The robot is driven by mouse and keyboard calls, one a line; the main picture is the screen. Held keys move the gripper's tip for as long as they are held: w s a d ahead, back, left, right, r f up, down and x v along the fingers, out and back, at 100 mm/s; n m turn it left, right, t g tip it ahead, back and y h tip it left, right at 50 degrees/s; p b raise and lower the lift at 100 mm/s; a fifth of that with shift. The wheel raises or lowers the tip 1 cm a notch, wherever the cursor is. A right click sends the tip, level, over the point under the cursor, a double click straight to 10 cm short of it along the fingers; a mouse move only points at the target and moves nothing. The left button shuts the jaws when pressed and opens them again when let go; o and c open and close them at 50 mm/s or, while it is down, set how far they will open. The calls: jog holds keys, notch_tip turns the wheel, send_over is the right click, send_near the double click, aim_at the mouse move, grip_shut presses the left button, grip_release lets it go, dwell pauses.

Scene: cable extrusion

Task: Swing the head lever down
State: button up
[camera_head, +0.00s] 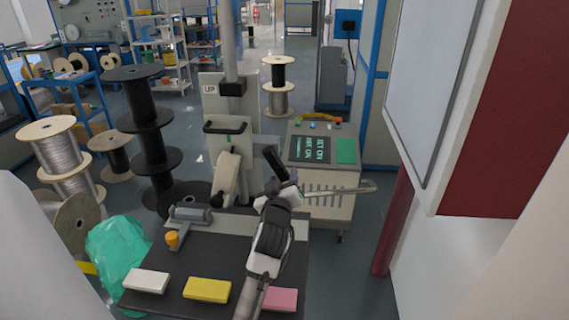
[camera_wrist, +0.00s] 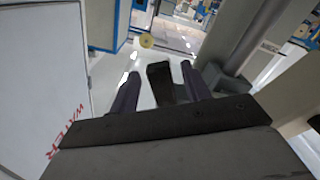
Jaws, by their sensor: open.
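A dark handle (camera_head: 274,162), which looks like the head lever's grip, stands tilted just in front of the pale machine column (camera_head: 212,110). The column bears an "UP" label. My gripper (camera_head: 287,183) is at the lower end of this handle, and part of the lever is hidden behind it. In the wrist view my gripper (camera_wrist: 160,88) is open, with one dark finger on each side. The dark handle (camera_wrist: 160,80) shows between the fingers with gaps on both sides. I see no grip on it, and I cannot tell its exact depth.
A dark work table (camera_head: 225,265) below my arm holds white, yellow (camera_head: 207,290) and pink blocks and a grey fixture (camera_head: 190,214). A control cart (camera_head: 322,165) with a screen stands right of the lever. Cable spools (camera_head: 150,130) stand left. A white panel marked "WATER" (camera_wrist: 40,90) is close on the wrist view's left.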

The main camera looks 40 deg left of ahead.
aim_at(283, 178)
jog(key=shift+p+x, duration=0.55)
jog(key=shift+x, duration=1.35)
jog(key=shift+s, duration=0.1)
jog(key=shift+c, duration=0.2)
grip_shut()
